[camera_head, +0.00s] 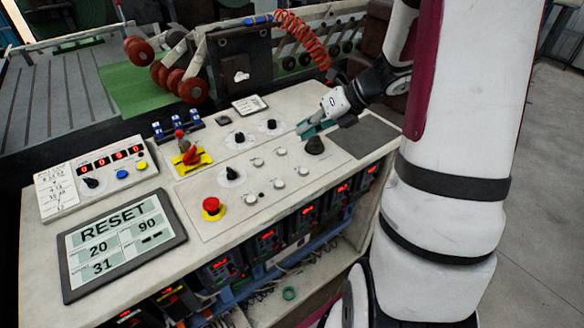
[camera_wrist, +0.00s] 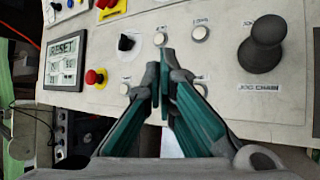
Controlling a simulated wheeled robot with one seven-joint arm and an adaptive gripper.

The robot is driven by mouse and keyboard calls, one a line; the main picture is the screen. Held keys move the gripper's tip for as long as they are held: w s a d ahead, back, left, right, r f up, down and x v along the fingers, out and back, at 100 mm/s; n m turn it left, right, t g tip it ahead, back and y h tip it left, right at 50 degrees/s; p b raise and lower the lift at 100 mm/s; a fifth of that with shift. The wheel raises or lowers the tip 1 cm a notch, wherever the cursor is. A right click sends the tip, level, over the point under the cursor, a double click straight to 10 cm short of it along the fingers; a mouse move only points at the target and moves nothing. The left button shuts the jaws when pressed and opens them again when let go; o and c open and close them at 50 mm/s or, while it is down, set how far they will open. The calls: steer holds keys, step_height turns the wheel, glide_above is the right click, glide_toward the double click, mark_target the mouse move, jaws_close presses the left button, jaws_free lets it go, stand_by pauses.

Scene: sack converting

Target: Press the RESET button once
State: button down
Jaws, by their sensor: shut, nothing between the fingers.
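The control panel (camera_head: 205,190) carries several small round white buttons, such as one (camera_head: 281,151) near the middle; they also show in the wrist view (camera_wrist: 199,34). Their labels are too small or blurred to read, so I cannot tell which is RESET. My gripper (camera_head: 303,128) has teal fingers and is shut and empty over the panel's right part. In the wrist view its fingertips (camera_wrist: 165,62) lie just below one white button (camera_wrist: 160,39) in the picture; contact cannot be told. The fingers hide part of the panel. A tilted display (camera_head: 121,240) reads RESET, 20, 90, 31.
A black joystick (camera_head: 314,146) stands close to my gripper, labelled JOG CHAIN in the wrist view (camera_wrist: 264,45). A red emergency knob (camera_head: 212,206), black rotary knobs (camera_head: 239,137) and a red-and-yellow switch (camera_head: 191,157) also rise from the panel. A dark flat plate (camera_head: 366,136) lies right.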

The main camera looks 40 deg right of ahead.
steer(key=shift+d+f+m, duration=0.15)
steer(key=shift+d+m, duration=0.05)
steer(key=shift+m, duration=0.1)
steer(key=b, duration=0.6)
glide_above(305, 169)
step_height(305, 169, down, 7)
steer(key=shift+w, duration=0.1)
steer(key=shift+d+f+b, duration=0.1)
steer(key=shift+f+b, duration=0.3)
steer(key=shift+f, duration=0.5)
steer(key=shift+f, duration=0.1)
stand_by(0.5)
steer(key=shift+f, duration=0.3)
